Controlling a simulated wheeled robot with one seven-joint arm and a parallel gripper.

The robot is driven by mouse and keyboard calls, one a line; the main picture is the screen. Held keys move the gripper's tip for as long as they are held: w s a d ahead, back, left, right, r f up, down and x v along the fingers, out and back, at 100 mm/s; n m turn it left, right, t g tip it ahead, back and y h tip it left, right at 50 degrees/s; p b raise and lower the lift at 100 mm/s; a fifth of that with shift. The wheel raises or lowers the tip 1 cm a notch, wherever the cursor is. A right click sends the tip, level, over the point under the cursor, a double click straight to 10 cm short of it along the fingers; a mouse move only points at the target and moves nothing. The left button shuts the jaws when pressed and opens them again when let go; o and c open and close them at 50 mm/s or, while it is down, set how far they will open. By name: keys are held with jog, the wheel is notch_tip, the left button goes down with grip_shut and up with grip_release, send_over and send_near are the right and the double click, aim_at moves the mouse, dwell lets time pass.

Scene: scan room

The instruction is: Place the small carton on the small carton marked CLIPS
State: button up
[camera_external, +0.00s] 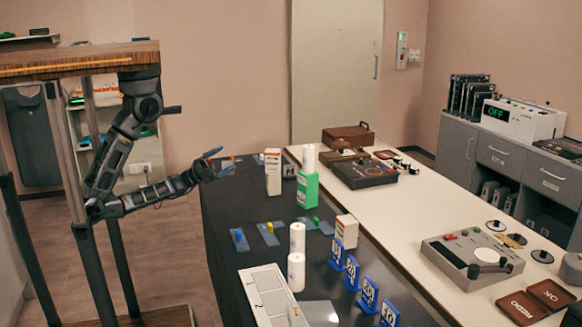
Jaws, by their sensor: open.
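A small white carton with a dark reddish side (346,232) stands on the dark table, right of the middle. A taller white carton with orange marks (273,172) stands farther back. A green carton (308,190) stands beside it, with a white cylinder above it. The print on the cartons is too small to read, so I cannot tell which is marked CLIPS. My gripper (222,162) is open and empty, above the back left part of the table. It is left of the tall white carton and apart from it.
Two white cylinders (297,238), blue number stands (368,294) and a white sectioned tray (266,292) occupy the near part of the dark table (222,218). Small coloured pieces lie on flat plates (268,234) mid-table. A white counter (408,218) with devices adjoins on the right.

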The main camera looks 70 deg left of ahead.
jog(key=s+d+f+n+g+y, duration=0.1)
jog(key=s+f+n+g+y, duration=0.1)
jog(key=s+f+n+g, duration=0.2)
jog(key=s+d+f+n+g+y, duration=0.1)
jog(key=s+f+n+g, duration=0.3)
jog(key=s+n, duration=0.7)
jog(key=f+n+y, duration=0.1)
jog(key=n, duration=0.4)
jog(key=shift+s+d, duration=0.15)
jog(key=shift+d, duration=0.2)
